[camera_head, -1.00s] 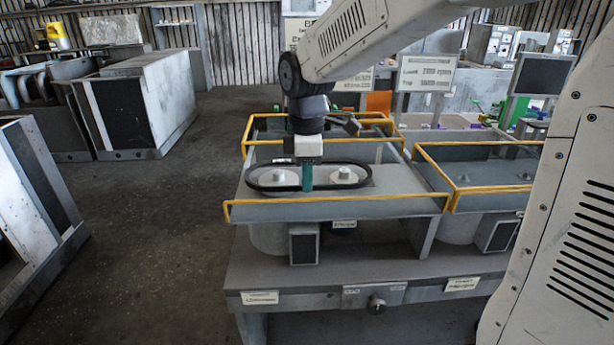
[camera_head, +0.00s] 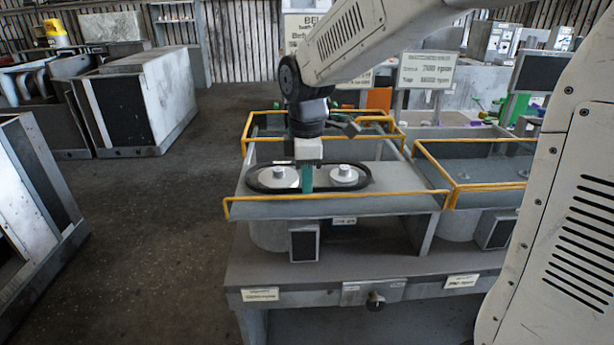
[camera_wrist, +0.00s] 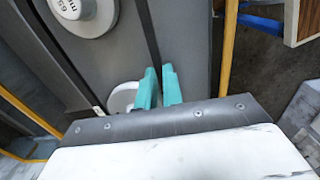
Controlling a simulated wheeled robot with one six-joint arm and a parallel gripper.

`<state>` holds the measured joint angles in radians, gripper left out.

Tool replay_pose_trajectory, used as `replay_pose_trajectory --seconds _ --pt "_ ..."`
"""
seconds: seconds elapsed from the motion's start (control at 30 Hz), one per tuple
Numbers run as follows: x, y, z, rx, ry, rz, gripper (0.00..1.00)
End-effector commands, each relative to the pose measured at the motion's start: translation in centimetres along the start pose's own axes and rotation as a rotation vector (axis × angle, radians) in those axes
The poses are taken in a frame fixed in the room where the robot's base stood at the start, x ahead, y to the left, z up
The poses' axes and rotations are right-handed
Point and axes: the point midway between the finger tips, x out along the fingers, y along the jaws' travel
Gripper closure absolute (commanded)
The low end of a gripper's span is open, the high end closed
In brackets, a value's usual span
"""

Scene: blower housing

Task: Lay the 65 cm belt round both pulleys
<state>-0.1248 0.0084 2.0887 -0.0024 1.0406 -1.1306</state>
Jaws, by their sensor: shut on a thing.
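The black belt (camera_head: 252,182) forms a long oval around both pale pulleys, the left pulley (camera_head: 279,178) and the right pulley (camera_head: 344,176). I cannot tell whether it sits in their grooves. My gripper (camera_head: 307,186), with teal fingers, points down between the pulleys and is shut on the belt's near long run. In the wrist view, the belt (camera_wrist: 147,30) runs as a dark strip to the fingertips (camera_wrist: 158,78). A numbered pulley (camera_wrist: 83,12) is at the top left there; the other pulley (camera_wrist: 122,97) is partly hidden by the gripper.
Yellow rails (camera_head: 335,197) border the grey housing deck (camera_head: 405,203) at front and back. A second railed housing (camera_head: 490,190) stands to the right. Signs (camera_head: 426,70) stand behind. The floor (camera_head: 150,220) to the left is open.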

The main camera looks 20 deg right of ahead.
Motion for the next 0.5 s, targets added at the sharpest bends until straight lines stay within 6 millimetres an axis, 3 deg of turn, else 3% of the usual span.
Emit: replay_pose_trajectory --seconds 0.5 --pt "0.32 0.02 -0.01 0.000 0.000 0.000 1.00"
